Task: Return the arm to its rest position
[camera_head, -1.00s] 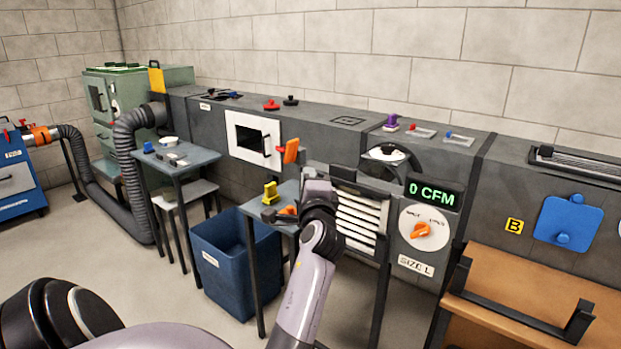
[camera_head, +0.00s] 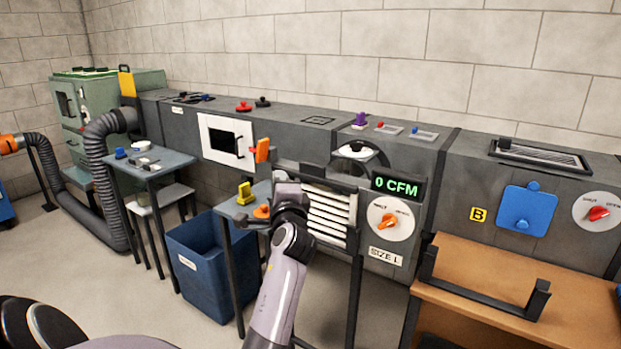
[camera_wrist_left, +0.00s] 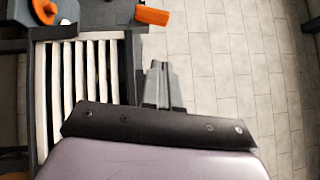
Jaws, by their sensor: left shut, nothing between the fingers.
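My left arm (camera_head: 278,290) reaches up from the bottom middle of the head view, in front of the louvred panel and the small table. Its wrist hides the fingertips there. In the left wrist view my left gripper (camera_wrist_left: 163,75) is shut and empty, with bare floor behind it. The white-slatted panel (camera_wrist_left: 85,75) lies to its left, apart from the fingers. My right gripper is not in view.
A blue bin (camera_head: 205,265) stands left of the arm. A brown bench (camera_head: 480,262) with a black rack (camera_head: 483,302) is to the right.

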